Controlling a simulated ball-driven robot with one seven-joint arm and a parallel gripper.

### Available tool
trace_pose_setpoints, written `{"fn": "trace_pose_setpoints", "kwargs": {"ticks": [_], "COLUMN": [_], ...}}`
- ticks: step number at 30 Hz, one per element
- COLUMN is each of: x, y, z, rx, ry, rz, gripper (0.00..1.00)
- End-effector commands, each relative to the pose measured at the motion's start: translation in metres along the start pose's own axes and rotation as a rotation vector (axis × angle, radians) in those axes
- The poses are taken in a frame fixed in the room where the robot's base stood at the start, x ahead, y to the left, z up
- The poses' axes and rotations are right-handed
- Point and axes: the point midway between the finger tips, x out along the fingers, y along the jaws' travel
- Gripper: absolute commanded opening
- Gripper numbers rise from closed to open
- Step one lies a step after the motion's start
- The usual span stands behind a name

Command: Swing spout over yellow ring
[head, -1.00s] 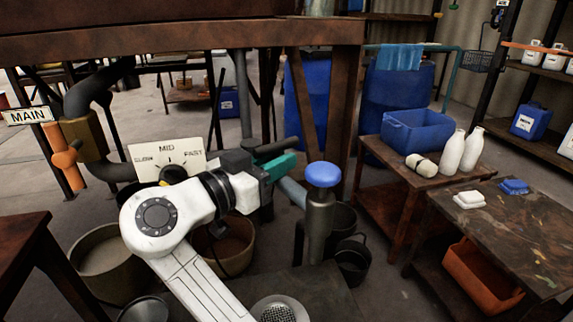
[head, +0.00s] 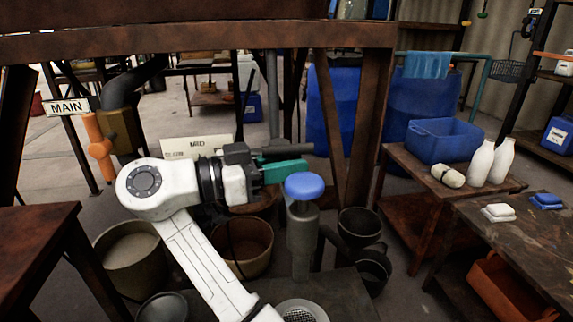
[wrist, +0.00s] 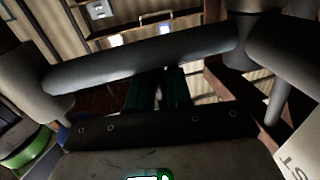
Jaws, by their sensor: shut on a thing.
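My gripper (head: 300,168) has teal fingers and is shut beside the blue round knob, at the dark grey bar of the spout (head: 286,151). In the wrist view the spout's thick grey bar (wrist: 150,62) crosses the picture, with my teal fingers (wrist: 160,92) partly hidden at it. A grey vertical pipe (head: 272,95) comes down behind the gripper. The spout's outlet is hidden or cannot be made out. I cannot pick out a yellow ring in either view; a green-rimmed round thing (wrist: 28,150) shows at the wrist view's lower left.
A grey post with a blue knob (head: 305,185) stands close to my gripper. Buckets (head: 133,262) (head: 242,250) (head: 360,225) stand on the floor around it. A rusty beam (head: 200,42) runs overhead. Side tables with a blue bin (head: 443,138) and bottles (head: 480,160) are at right.

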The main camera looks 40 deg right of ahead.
Motion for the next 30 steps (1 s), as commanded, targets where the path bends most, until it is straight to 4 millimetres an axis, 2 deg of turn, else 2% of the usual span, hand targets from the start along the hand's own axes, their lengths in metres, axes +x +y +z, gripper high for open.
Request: {"fn": "trace_pose_setpoints", "kwargs": {"ticks": [5, 6, 10, 20, 26, 30], "x": [0.000, 0.000, 0.000, 0.000, 0.000, 0.005], "y": [-0.001, -0.001, 0.000, 0.000, 0.001, 0.023], "z": [0.001, 0.001, 0.001, -0.006, -0.038, -0.062], "rx": [-0.003, -0.003, -0.002, 0.001, 0.003, 0.006], "ry": [0.000, 0.000, 0.000, -0.001, -0.002, -0.001], "rz": [-0.003, -0.003, -0.003, -0.002, -0.002, -0.003], "gripper": [0.00, 0.23, 0.35, 0.35, 0.35, 0.35]}}
